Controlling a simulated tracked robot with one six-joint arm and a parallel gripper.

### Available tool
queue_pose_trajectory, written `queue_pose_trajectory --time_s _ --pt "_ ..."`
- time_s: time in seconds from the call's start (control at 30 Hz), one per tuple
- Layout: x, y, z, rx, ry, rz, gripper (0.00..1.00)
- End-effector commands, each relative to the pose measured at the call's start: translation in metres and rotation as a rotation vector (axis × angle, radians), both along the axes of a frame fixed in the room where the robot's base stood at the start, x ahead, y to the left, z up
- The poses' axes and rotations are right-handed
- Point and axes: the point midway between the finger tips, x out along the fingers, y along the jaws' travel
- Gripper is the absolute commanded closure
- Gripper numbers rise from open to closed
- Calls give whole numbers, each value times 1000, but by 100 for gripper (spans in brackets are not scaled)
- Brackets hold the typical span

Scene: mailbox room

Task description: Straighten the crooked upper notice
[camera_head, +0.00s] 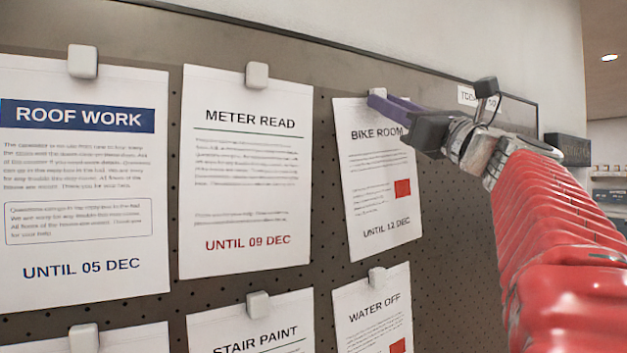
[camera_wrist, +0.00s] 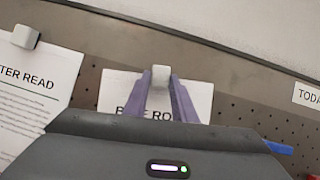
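The crooked upper notice, "BIKE ROOM" (camera_head: 378,215), is a white sheet on the pegboard in the head view. It is tilted with its right side higher than its neighbour's line. It also shows in the wrist view (camera_wrist: 115,92), partly covered by my gripper. A pale clip (camera_wrist: 160,76) holds it at the top edge. My gripper (camera_head: 376,99) is at this clip, its purple fingers one on each side of it in the wrist view (camera_wrist: 160,84). The gap is narrow. I cannot tell whether the fingers press on the clip.
"METER READ" (camera_head: 245,175) and "ROOF WORK" (camera_head: 80,245) hang to the left. "STAIR PAINT" (camera_head: 250,330) and "WATER OFF" (camera_head: 365,300) hang below. A small "TODAY" label (camera_wrist: 307,96) is at the right, on the board's upper part. Bare pegboard (camera_head: 450,215) lies right of the notice.

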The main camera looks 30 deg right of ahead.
Motion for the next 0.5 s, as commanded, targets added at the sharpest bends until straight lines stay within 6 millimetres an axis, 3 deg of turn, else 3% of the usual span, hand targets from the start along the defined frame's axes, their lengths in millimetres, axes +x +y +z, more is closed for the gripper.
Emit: queue_pose_trajectory --time_s 0.3,0.5 --pt "0 0 0 0 0 0 99" --pt "-1 1 1 49 0 1 100"
